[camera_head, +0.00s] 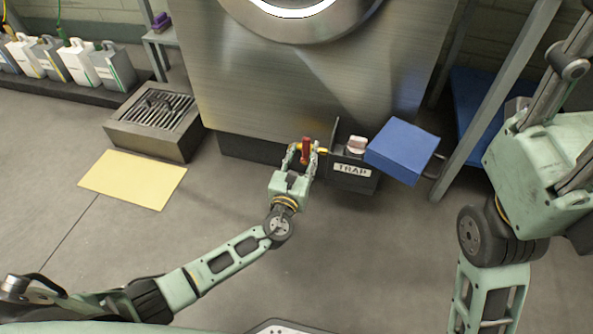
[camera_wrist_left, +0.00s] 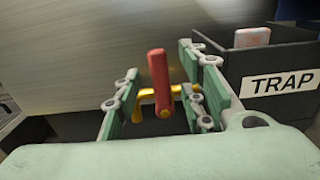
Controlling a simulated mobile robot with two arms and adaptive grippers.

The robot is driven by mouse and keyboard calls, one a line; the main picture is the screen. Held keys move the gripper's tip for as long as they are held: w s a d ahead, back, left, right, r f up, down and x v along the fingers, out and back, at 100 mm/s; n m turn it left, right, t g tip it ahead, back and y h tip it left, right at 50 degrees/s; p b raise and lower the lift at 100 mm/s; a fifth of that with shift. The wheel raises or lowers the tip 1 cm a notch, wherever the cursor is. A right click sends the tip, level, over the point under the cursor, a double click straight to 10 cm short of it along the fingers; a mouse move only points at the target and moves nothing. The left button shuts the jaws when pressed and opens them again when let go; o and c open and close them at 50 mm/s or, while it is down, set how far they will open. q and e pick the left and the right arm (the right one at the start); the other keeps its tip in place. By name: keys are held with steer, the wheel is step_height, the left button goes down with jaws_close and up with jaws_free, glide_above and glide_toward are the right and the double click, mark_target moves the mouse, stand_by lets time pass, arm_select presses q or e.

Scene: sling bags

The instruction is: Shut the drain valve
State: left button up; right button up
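The drain valve has a red lever handle (camera_head: 306,150) on a yellow brass body at the lower front of the steel machine. In the left wrist view the red handle (camera_wrist_left: 159,82) stands roughly upright, with its end towards the camera, and the brass body (camera_wrist_left: 146,95) shows behind it. My left gripper (camera_head: 303,158) is at the valve with its fingers apart, one on each side of the handle. In the left wrist view a gap shows between the handle and both fingers (camera_wrist_left: 161,92). My right gripper is not in view; only parts of the right arm show.
A dark box labelled TRAP (camera_head: 352,170) stands just right of the valve, with a blue lid or panel (camera_head: 402,150) beside it. A floor grate (camera_head: 153,118), a yellow mat (camera_head: 133,179) and several jugs (camera_head: 68,60) are to the left. The floor in front is clear.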

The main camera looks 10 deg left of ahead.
arm_select(q)
steer(key=s, duration=0.7)
steer(key=shift+s, duration=0.4)
steer(key=shift+a, duration=0.1)
